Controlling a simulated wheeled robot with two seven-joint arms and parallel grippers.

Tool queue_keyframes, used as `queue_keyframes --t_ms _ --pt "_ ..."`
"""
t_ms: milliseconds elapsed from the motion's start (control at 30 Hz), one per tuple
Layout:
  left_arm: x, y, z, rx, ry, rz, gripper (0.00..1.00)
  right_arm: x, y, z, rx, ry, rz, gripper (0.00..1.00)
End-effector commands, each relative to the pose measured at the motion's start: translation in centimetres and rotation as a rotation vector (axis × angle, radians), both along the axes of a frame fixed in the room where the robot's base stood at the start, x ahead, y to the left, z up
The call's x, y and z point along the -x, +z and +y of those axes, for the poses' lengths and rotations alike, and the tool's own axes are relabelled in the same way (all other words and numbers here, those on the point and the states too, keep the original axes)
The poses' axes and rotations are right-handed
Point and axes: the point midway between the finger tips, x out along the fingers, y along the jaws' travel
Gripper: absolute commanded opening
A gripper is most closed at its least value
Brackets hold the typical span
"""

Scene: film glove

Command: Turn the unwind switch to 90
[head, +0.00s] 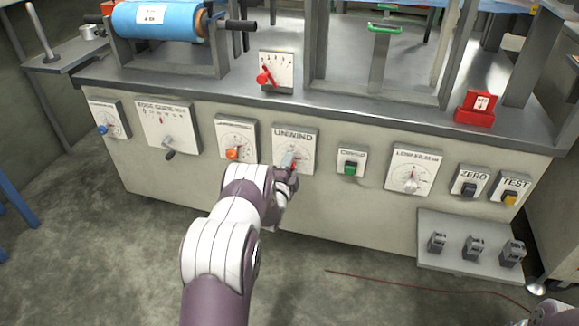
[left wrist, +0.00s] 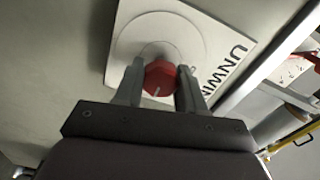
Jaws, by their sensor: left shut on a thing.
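The unwind switch is a red knob (left wrist: 160,77) on a white plate lettered UNWIND (head: 294,140), on the front of the machine. In the left wrist view the knob sits between the two grey fingers of my left gripper (left wrist: 160,88), which is shut on it. A short white line shows on the knob's face. In the head view my left gripper (head: 290,162) covers most of the knob and part of the dial, so the angle marks cannot be read. At the lower right edge of the head view, a part of my other arm shows, but its gripper does not.
Left of the unwind plate is a panel with an orange knob (head: 232,153); right are a green button (head: 350,168) and a white dial (head: 411,179). A shelf (head: 432,262) with small grey blocks juts out at lower right. A thin red cable (head: 420,287) lies on the floor.

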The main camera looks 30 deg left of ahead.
Motion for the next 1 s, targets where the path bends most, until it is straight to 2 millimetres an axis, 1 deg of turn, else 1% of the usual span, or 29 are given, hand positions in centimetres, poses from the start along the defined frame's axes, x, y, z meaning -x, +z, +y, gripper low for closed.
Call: queue_keyframes --t_ms 133,167,200,233,467,567,667,800,900,1000 --pt "0.0 -0.1 -0.1 0.0 -0.002 0.001 0.09 0.0 0.0 0.0 0.0 0.0 0.0 0.43" --pt "0.0 -0.1 -0.1 0.0 -0.002 0.001 0.46 0.0 0.0 0.0 0.0 0.0 0.0 0.43" --pt "0.0 -0.1 -0.1 0.0 -0.001 0.002 0.59 0.0 0.0 0.0 0.0 0.0 0.0 0.43" --pt "0.0 -0.1 -0.1 0.0 -0.001 0.002 0.65 0.0 0.0 0.0 0.0 0.0 0.0 0.43" --pt "0.0 0.0 0.0 0.001 -0.001 0.001 0.65 0.0 0.0 0.0 0.0 0.0 0.0 0.43" --pt "0.4 0.1 -0.1 0.001 0.0 0.001 0.65 0.0 0.4 0.0 0.0 0.0 0.0 0.43" --pt "2.1 0.4 -0.5 0.003 -0.001 0.004 0.65 0.0 1.4 0.0 0.0 0.0 0.0 0.43" --pt "5.9 0.5 -1.4 0.002 0.0 0.005 0.65 0.0 3.1 0.0 0.0 0.0 0.0 0.43" --pt "8.5 0.4 -2.1 0.003 0.0 0.004 0.65 0.0 3.9 0.0 0.0 0.0 0.0 0.43" --pt "10.5 0.3 -2.6 0.002 0.0 0.003 0.65 0.0 4.5 0.0 0.0 0.0 0.0 0.43"
